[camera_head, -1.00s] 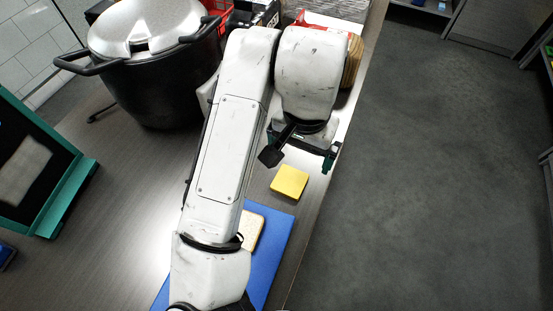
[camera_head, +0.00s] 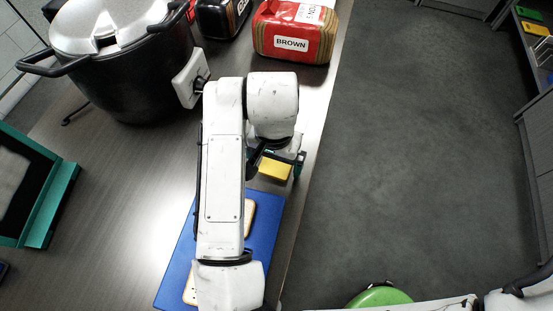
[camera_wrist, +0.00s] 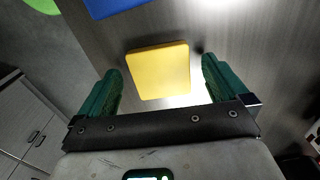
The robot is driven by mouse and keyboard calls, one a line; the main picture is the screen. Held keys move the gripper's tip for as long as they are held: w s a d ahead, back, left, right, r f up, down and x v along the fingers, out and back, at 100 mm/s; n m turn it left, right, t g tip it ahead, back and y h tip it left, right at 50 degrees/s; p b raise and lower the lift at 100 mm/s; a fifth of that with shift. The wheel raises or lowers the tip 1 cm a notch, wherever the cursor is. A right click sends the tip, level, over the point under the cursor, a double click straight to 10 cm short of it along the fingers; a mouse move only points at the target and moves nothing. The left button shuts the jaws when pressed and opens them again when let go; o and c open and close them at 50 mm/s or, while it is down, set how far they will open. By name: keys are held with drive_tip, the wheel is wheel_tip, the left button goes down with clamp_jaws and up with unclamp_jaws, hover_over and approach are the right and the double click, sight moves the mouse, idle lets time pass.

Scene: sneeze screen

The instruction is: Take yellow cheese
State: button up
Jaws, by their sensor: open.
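The yellow cheese is a flat square slice lying on the dark table; in the head view the cheese (camera_head: 273,169) is partly covered by my arm and gripper. In the wrist view the cheese (camera_wrist: 160,70) lies ahead of and between the two green fingers, with a gap on each side. My gripper (camera_wrist: 160,82) is open and empty, facing down toward the table. In the head view my gripper (camera_head: 278,160) is over the cheese, near the table's right edge. I cannot tell its exact height above the table.
A blue board (camera_head: 265,232) with bread slices lies just nearer than the cheese. A large black pot (camera_head: 130,75), a red bag marked BROWN (camera_head: 292,35) and a black bag (camera_head: 222,18) stand farther back. A green-framed screen (camera_head: 52,205) is at left. Floor lies beyond the table's right edge.

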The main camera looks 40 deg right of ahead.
drive_tip(key=shift+f, duration=0.5)
drive_tip(key=c, duration=1.1)
